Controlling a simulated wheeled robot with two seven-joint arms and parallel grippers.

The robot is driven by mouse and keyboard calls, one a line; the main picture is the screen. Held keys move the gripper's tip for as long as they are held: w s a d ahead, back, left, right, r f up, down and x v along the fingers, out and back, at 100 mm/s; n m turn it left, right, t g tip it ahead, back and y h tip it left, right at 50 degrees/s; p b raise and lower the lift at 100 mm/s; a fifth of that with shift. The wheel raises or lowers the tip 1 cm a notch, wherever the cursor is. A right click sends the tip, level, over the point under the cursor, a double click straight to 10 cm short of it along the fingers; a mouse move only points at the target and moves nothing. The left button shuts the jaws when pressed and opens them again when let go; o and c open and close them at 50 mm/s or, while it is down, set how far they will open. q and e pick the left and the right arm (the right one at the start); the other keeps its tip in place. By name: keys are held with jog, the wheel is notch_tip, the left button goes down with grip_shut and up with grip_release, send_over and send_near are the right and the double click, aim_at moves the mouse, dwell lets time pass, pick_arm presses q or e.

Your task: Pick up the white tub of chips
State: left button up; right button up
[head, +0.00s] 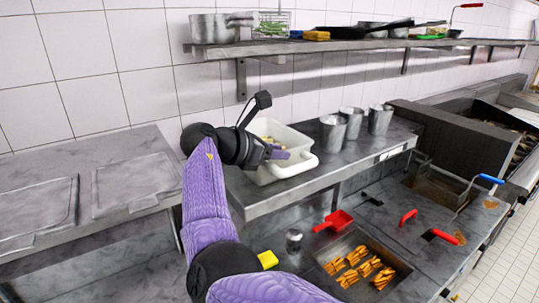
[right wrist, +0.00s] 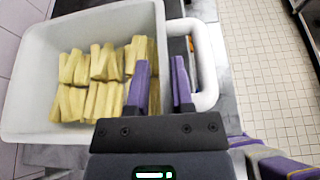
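The white tub (head: 262,174) stands on the steel shelf, partly hidden behind my right gripper. In the right wrist view the tub (right wrist: 35,75) holds several pale yellow chips (right wrist: 95,75) and has a white loop handle (right wrist: 207,65) on its right side. My right gripper (right wrist: 160,85) is open at that side. One purple finger is over the inside of the tub, the other is over the handle opening, with the tub's wall between them. In the head view the right gripper (head: 280,153) is at the tub's near right rim. My left gripper is not in view.
Several metal cups (head: 352,122) stand right of the tub on the steel shelf (head: 300,187). An upper shelf (head: 330,46) with pans and a pot (head: 215,28) runs above. Below are a red scoop (head: 335,221), a bin of fried pieces (head: 355,268) and a fryer basket (head: 440,185).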

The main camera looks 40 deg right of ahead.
grip_shut()
dwell(1.1)
